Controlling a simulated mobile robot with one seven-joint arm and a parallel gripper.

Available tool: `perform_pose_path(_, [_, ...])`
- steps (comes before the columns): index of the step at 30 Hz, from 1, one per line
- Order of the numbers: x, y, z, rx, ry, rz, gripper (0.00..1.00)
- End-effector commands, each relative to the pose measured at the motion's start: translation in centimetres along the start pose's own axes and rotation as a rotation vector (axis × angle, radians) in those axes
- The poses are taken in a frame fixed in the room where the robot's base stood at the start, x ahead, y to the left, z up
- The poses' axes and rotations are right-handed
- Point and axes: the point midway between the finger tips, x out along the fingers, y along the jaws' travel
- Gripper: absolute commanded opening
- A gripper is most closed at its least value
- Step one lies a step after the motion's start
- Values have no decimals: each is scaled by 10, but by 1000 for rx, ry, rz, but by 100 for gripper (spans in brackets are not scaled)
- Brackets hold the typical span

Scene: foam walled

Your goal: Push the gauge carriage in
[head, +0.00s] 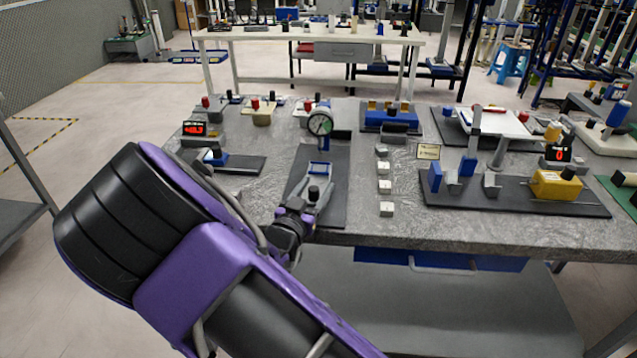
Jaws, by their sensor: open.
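The round dial gauge (320,123) stands upright at the back of a dark base plate (333,207) on the grey worktop. In front of it is a grey carriage with a blue part (319,170). A black knob (313,193) shows at its near end. My gripper (308,203) is open at the near end of the plate, close around or beside the knob. Whether it touches the knob or carriage cannot be told. My purple and black arm comes in from the lower left and hides the table's front left part.
Several small light blocks (385,187) stand in a row right of the plate. A small red-digit readout (193,129) sits to the left. A dark plate with a yellow block (556,185) lies to the right. The worktop (400,226) is clear near its front edge.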

Motion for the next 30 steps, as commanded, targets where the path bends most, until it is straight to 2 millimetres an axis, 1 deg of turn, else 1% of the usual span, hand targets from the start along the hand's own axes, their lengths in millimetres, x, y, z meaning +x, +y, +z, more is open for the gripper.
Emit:
perform_pose_path(1, [-12,-1,-1,0,-3,-3,61])
perform_pose_path(9, [-79,-1,-1,0,-2,-4,61])
perform_pose_path(15, [-122,0,-1,-1,-2,-3,61])
perform_pose_path(18, [-137,-1,0,0,-1,-2,61])
perform_pose_path(21, [-146,0,0,0,-1,-1,61])
perform_pose_path(25, [-152,0,0,-1,-1,0,61])
perform_pose_path(30, [-152,0,0,0,-1,0,61])
